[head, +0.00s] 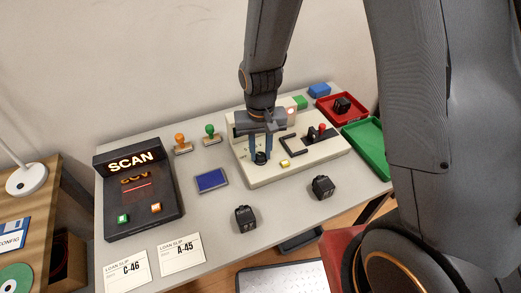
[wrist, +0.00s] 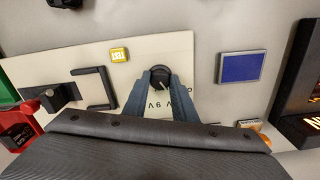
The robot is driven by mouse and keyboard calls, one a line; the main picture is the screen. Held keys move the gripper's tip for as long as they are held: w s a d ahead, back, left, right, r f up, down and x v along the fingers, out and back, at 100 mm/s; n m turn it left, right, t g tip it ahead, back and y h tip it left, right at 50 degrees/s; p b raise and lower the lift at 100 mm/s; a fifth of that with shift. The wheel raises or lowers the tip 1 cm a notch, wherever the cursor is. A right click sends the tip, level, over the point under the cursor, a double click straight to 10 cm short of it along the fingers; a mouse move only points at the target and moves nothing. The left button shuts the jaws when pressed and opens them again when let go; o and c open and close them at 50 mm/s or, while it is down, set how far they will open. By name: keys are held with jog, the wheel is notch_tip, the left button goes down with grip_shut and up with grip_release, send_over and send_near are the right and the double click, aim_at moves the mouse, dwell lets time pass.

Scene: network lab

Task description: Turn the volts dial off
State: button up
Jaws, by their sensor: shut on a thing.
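The volts dial (wrist: 160,77) is a round black knob with a pale pointer line, set on a cream test panel (head: 300,158). The wrist view shows it between my two blue fingertips, with V and 9V lettering beside it, partly covered by the fingers. In the head view the dial (head: 261,158) shows below the fingertips. My gripper (head: 260,152) points down at the panel's left part and is shut on the dial. Which mark the pointer meets is too small to tell.
A yellow TEST button (wrist: 119,54), a black bracket (wrist: 95,88) and a red-topped lever (head: 321,128) share the panel. A blue pad (head: 211,180), stamps (head: 181,143) and black blocks (head: 246,218) stand around it. A SCAN unit (head: 140,195) is at left; red (head: 325,105) and green trays (head: 366,146) are at right.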

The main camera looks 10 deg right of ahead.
aim_at(260, 155)
jog(key=n+p, duration=0.1)
jog(key=n, duration=0.5)
jog(key=shift+n, duration=0.4)
dwell(0.4)
jog(key=o, duration=1)
jog(key=shift+o, duration=0.2)
jog(key=shift+r, duration=0.1)
jog(key=shift+r+b, duration=0.4)
jog(key=shift+r, duration=3.4)
